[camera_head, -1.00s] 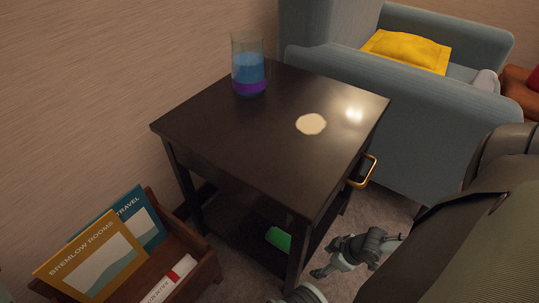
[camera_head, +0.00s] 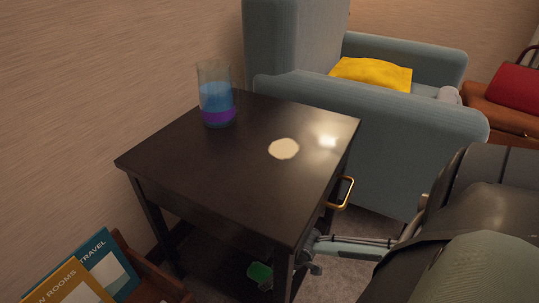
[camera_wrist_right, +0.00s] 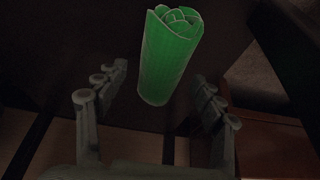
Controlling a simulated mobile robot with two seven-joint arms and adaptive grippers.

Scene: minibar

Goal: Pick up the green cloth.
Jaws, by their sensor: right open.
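The green cloth (camera_head: 260,274) is rolled up and lies on the low shelf under the dark side table, partly hidden by a table leg in the head view. In the right wrist view the green cloth (camera_wrist_right: 170,55) shows as a roll with its spiral end at the top. My right gripper (camera_head: 308,262) is beside the front table leg, its fingers partly hidden. In the wrist view my right gripper (camera_wrist_right: 161,88) is open, its fingers apart on either side of the roll's near end; I cannot tell whether they touch it. My left gripper is not in view.
The dark table (camera_head: 200,170) carries a glass of blue and purple liquid (camera_head: 216,95) and a pale round patch (camera_head: 284,149). A gold handle (camera_head: 341,193) juts from its right side. A brochure rack (camera_head: 150,278) stands lower left, a blue armchair (camera_head: 390,150) behind.

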